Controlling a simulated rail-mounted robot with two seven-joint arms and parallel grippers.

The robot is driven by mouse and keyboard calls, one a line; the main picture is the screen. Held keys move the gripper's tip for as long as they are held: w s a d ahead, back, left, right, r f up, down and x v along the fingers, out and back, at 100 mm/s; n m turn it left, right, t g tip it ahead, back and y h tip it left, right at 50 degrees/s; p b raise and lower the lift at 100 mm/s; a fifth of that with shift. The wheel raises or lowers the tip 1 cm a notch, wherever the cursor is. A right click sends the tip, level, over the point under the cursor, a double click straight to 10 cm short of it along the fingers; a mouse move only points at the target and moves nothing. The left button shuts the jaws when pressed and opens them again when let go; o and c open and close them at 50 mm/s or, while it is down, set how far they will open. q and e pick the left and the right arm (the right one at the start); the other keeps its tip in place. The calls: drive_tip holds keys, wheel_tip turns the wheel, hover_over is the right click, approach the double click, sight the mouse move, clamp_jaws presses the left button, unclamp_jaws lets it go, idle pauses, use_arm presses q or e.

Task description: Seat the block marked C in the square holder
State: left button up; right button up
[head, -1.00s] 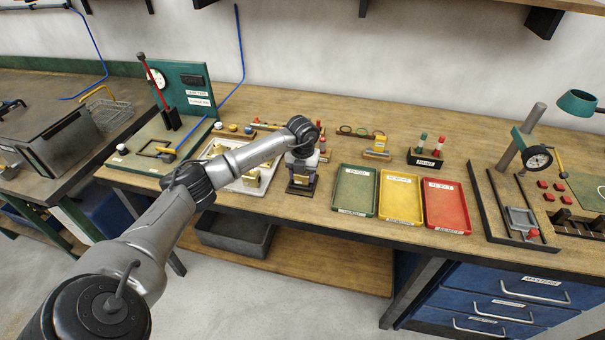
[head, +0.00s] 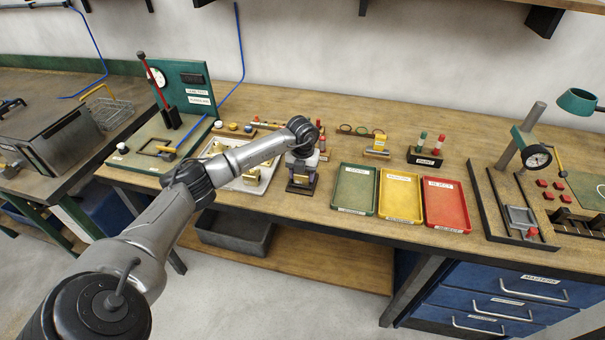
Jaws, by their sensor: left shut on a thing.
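My left gripper (head: 302,166) points down over the table, to the right of the white tray. It is shut on a small brass block (head: 300,179), mostly hidden by the fingers. A dark piece (head: 300,188) shows directly below the block; I cannot tell whether they touch. No letter C can be read at this size. A dark square frame (head: 158,148) lies on the leak test fixture at the left, and a grey square frame (head: 520,217) is on the gauge stand at the right. I cannot tell which is the square holder. My right gripper is not in view.
Brass blocks (head: 250,177) lie in the white tray (head: 232,184), partly behind my left arm. Green (head: 355,190), yellow (head: 400,196) and red (head: 447,205) trays stand to the gripper's right. A dark rack with green and red-topped pieces (head: 425,158) stands behind them.

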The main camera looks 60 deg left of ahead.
use_arm(q)
drive_tip(key=o, duration=1.3)
drive_tip(key=shift+c, duration=0.2)
drive_tip(key=o, duration=0.5)
drive_tip(key=shift+c, duration=0.2)
drive_tip(key=shift+r, duration=0.15)
drive_tip(key=shift+r+p, duration=1.7)
drive_tip(key=shift+r, duration=0.1)
wheel_tip(320, 180, up, 3)
drive_tip(key=shift+f+p, duration=0.1)
drive_tip(key=shift+p, duration=1.15)
drive_tip(key=shift+r, duration=0.2)
